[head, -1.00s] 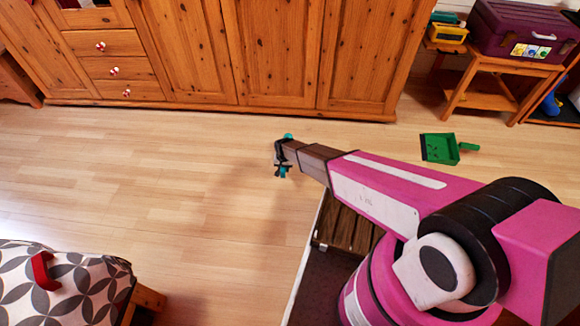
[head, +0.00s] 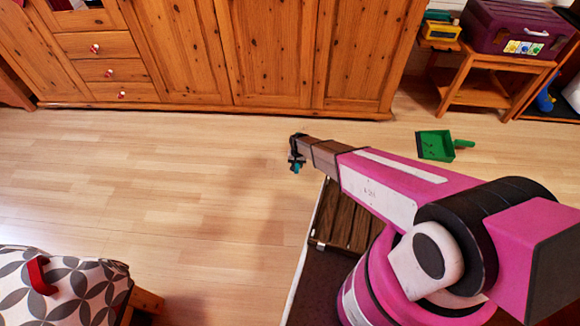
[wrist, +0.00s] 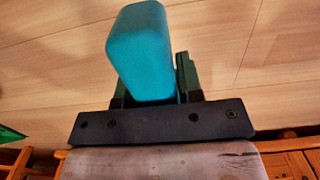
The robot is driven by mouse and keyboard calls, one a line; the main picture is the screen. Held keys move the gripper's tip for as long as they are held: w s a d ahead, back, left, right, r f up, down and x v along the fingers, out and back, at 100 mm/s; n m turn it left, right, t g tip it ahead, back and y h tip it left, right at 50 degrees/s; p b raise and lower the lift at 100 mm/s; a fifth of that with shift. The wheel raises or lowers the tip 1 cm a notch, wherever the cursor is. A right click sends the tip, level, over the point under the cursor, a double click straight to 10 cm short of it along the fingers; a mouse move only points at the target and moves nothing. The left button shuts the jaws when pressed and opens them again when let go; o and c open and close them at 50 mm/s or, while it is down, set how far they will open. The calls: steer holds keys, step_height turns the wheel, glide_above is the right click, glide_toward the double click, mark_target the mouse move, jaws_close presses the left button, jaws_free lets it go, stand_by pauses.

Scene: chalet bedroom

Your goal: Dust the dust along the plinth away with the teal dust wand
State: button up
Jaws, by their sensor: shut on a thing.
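My gripper (head: 296,162) is at the end of my outstretched arm, above the floor in front of the wardrobe. It is shut on the teal dust wand (wrist: 140,52), whose teal block end fills the middle of the wrist view. In the head view only a small teal part of the wand (head: 296,168) shows below the gripper. The wooden wardrobe's plinth (head: 215,108) runs along the floor at the back, apart from the wand. I cannot make out dust along it at this size.
A green dustpan (head: 435,146) lies on the floor to the right. A wooden side table (head: 490,65) with a purple toolbox (head: 515,28) stands at the back right. A patterned padded seat (head: 75,290) is at the front left. The floor (head: 150,180) between is clear.

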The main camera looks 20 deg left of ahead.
steer(key=shift+w+f, duration=0.1)
steer(key=shift+f, duration=2.5)
steer(key=shift+w+f, duration=0.2)
steer(key=shift+w, duration=0.1)
steer(key=shift+w+a+r, duration=0.1)
steer(key=shift+w+a, duration=0.45)
steer(key=shift+w, duration=1.6)
steer(key=shift+w+a, duration=0.5)
steer(key=shift+w, duration=1.7)
steer(key=shift+w+a+r, duration=0.1)
steer(key=shift+w+a, duration=0.45)
steer(key=shift+w, duration=1.6)
steer(key=shift+f, duration=0.35)
